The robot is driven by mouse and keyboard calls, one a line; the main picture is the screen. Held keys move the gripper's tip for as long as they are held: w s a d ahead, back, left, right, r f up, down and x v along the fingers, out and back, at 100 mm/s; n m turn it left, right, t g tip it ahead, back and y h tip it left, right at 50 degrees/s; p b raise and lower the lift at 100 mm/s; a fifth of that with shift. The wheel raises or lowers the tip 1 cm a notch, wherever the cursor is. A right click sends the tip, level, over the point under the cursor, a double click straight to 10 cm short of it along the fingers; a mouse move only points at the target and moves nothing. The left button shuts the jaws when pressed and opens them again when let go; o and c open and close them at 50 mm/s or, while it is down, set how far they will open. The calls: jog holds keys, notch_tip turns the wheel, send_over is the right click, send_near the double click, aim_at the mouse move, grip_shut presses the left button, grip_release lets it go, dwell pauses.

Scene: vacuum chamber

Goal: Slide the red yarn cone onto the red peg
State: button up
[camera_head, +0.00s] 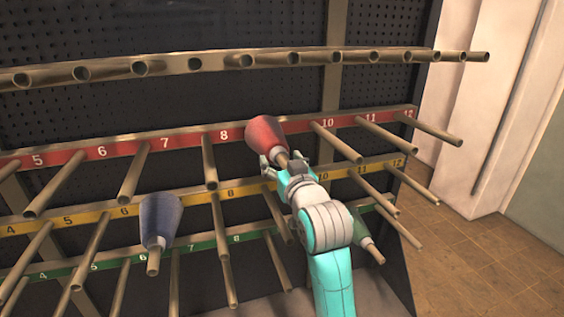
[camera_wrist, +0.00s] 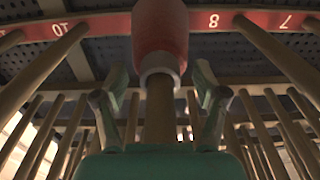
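The red yarn cone (camera_head: 267,133) sits against the red-labelled rail (camera_head: 184,142) between the 8 and 10 marks, with its wide end toward the rail. Its own number is hidden. In the wrist view the cone (camera_wrist: 160,35) has a peg (camera_wrist: 159,110) sticking out of its narrow pale end toward the camera, so it is around that peg. My gripper (camera_head: 281,160) is just in front of the cone's narrow end. In the wrist view its fingers (camera_wrist: 160,88) are spread on both sides of the peg, with gaps to peg and cone.
A blue cone (camera_head: 160,218) is on a lower peg to the left. A green cone (camera_head: 364,236) is at the right, partly behind my arm. Yellow (camera_head: 88,217) and green (camera_head: 110,262) rails with several protruding pegs lie below. A row of bare pegs (camera_head: 140,68) runs above.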

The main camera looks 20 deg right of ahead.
jog(key=shift+f, duration=0.1)
jog(key=s, duration=1.2)
jog(key=s+f+g, duration=0.1)
jog(key=s+f, duration=0.7)
jog(key=f, duration=0.4)
jog(key=s+f+g, duration=0.1)
jog(key=s+f, duration=0.6)
jog(key=f, duration=0.6)
jog(key=s+f, duration=0.3)
jog(key=s, duration=1)
jog(key=s+f+g, duration=0.1)
jog(key=s+f, duration=0.2)
jog(key=s, duration=1.1)
jog(key=shift+s, duration=0.25)
